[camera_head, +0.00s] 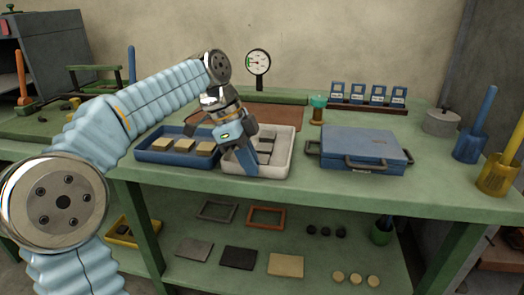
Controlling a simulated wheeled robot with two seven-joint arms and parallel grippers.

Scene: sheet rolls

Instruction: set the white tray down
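The white tray (284,162) is at the front edge of the green table, with dark blocks (266,145) inside. It looks level and at table height; I cannot tell whether its underside touches the table. My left gripper (255,158) points down over the tray's left and middle part, and a blue finger overlaps its near wall. The gripper hides part of the tray and its contents. I cannot tell whether the fingers are closed on the wall. My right gripper is not in view.
A blue tray (185,159) with tan blocks stands close on the left. A blue case (360,148) with grey handles lies close on the right. A gauge (259,64), a teal-topped item (318,107) and a rack of blue cards (367,98) stand behind. A lower shelf holds frames and plates.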

